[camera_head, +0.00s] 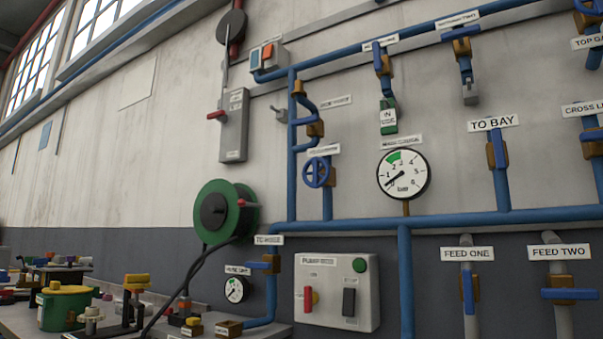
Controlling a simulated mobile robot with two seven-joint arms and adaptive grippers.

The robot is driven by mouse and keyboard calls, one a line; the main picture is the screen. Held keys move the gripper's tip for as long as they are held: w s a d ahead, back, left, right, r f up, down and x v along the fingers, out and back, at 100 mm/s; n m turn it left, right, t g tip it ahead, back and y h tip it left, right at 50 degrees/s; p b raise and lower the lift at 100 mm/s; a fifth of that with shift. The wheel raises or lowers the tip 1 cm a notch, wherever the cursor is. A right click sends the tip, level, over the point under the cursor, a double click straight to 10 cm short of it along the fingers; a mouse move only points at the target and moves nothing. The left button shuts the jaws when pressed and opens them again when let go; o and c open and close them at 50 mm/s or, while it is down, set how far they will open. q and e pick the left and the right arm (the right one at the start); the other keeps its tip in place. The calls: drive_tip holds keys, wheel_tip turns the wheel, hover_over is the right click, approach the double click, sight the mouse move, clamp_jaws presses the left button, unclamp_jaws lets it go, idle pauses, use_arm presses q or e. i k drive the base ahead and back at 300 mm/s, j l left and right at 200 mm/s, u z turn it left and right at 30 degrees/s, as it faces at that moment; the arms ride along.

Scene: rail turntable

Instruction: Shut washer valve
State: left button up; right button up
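No label that I can read clearly says washer, so I cannot tell which valve is the washer valve. A blue round handwheel (317,173) sits under a blurred label. Another valve (382,58) above the green "IN USE" tag (388,118) has its handle upright under an unreadable label. The valve at top right (461,33) has its handle sideways. The TO BAY valve (498,150) has its handle upright. Neither gripper is in view.
FEED ONE handle (468,293) stands along its pipe; FEED TWO handle (570,294) lies across. A pressure gauge (403,174), pump box (336,291), hose reel (220,212) and grey switch box (234,126) are on the wall. A cluttered bench (205,319) stands lower left.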

sight(315, 183)
drive_tip(key=i+j, duration=0.2)
drive_tip(key=j, duration=0.15)
drive_tip(key=i+j, duration=0.2)
drive_tip(key=j, duration=0.2)
drive_tip(key=i+j, duration=0.15)
drive_tip(key=j, duration=0.2)
drive_tip(key=z, duration=0.05)
